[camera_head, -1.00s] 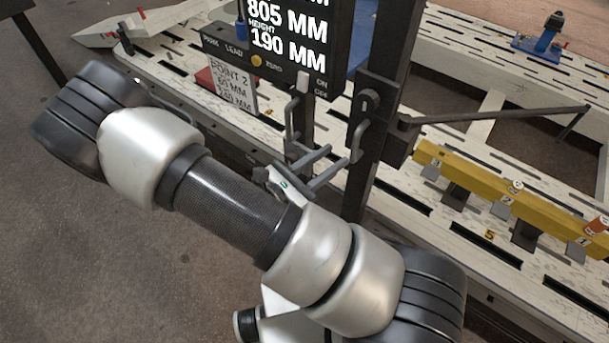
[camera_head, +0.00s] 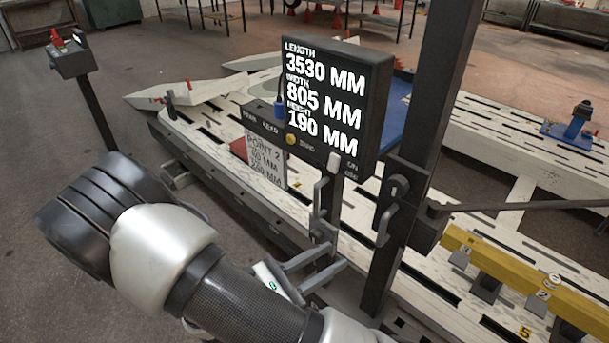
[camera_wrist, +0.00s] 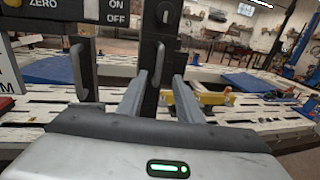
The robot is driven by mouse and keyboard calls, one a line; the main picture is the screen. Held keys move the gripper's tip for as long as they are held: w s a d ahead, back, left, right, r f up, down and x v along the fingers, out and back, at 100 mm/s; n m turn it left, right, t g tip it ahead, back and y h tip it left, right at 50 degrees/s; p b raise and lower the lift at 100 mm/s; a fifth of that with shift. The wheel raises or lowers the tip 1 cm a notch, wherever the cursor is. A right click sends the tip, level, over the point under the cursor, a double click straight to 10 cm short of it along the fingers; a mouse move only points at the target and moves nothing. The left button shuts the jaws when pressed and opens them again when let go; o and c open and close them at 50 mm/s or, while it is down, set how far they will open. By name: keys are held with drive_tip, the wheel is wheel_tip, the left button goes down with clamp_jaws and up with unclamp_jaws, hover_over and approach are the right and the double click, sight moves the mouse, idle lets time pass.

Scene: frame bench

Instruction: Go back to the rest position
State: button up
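My gripper (camera_head: 336,256) is in front of the dark post below the display. In the wrist view its two grey fingers (camera_wrist: 158,90) stand apart with nothing held between them. The display (camera_head: 330,100) reads length 3530 mm, width 805 mm, height 190 mm. A grey handle (camera_head: 385,225) is on the dark post (camera_head: 412,185), and another handle (camera_head: 317,205) is under the display. Both handles also show in the wrist view, the post handle (camera_wrist: 157,65) beyond the fingers and the other (camera_wrist: 78,70) to the left. The fingers look clear of both.
The white slotted bench (camera_head: 480,240) runs behind the post, with a yellow bar (camera_head: 510,270) at the right. A dark rod (camera_head: 520,206) reaches right from the post. A small box on a stand (camera_head: 70,58) is at the left. Floor (camera_head: 40,260) is open at the left.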

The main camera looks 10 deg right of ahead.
drive_tip(key=s+d+r+m+g+y+p, duration=0.2)
drive_tip(key=s+r+m+g+y, duration=0.1)
drive_tip(key=r+m+g+y, duration=0.25)
drive_tip(key=s+d+r+m+g+y+p, duration=0.1)
drive_tip(key=s+d+r+m+g+y, duration=0.2)
drive_tip(key=r+m, duration=0.4)
wheel_tip(320, 180, up, 18)
drive_tip(key=s+a+m+t+y+p, duration=0.2)
drive_tip(key=m+t+y, duration=0.4)
drive_tip(key=m, duration=0.5)
drive_tip(key=shift+s+f+y+p, duration=0.25)
drive_tip(key=shift+s+y+p, duration=0.15)
drive_tip(key=shift+y+p, duration=0.4)
drive_tip(key=shift+d, duration=0.1)
